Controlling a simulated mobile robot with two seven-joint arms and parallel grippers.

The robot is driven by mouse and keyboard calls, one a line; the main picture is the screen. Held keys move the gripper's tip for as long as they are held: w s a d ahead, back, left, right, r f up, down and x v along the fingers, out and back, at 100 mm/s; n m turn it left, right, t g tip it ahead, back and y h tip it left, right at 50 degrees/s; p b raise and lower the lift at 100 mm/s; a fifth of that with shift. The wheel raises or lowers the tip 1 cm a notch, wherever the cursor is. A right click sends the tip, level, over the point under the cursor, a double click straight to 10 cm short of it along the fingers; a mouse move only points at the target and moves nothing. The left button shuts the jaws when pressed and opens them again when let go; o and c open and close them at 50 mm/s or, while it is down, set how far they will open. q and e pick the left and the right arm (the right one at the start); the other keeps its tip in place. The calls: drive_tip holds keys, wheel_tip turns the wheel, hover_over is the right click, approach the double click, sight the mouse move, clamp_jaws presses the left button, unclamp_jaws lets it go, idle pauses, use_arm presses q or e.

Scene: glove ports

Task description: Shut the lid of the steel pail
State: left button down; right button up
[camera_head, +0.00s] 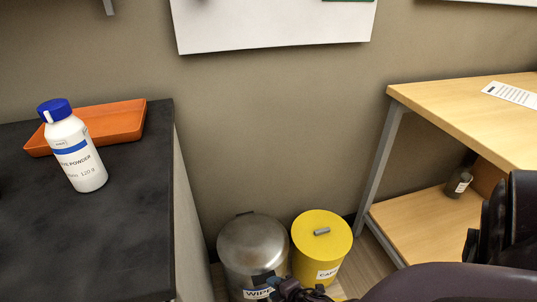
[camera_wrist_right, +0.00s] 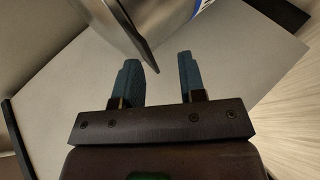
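The steel pail (camera_head: 243,281) stands on the floor between the dark counter and the wooden table. Its domed steel lid (camera_head: 252,240) appears to lie down over the top; I see no gap, though the gripper hides part of the front. A label shows low on its front. My right gripper (camera_head: 269,281) is at the front right of the pail, by the label. In the right wrist view its two blue fingers (camera_wrist_right: 161,77) are apart with nothing between them. The pail's steel side (camera_wrist_right: 165,18) is just beyond them; I cannot tell whether they touch. My left gripper is not in view.
A yellow bin (camera_head: 319,247) with a grey handle stands close on the pail's right. The dark counter (camera_head: 135,230) at left holds a white bottle (camera_head: 78,157) and an orange tray (camera_head: 112,123). The wooden table (camera_head: 452,112) with a lower shelf is at right.

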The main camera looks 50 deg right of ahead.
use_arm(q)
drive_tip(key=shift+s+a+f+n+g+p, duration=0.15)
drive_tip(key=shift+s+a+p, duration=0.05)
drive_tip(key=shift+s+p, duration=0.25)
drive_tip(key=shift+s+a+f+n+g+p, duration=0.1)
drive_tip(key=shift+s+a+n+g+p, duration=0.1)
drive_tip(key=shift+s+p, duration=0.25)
use_arm(e)
drive_tip(key=r+v, duration=0.1)
drive_tip(key=v, duration=0.6)
drive_tip(key=shift+w+a, duration=0.25)
drive_tip(key=shift+w, duration=0.1)
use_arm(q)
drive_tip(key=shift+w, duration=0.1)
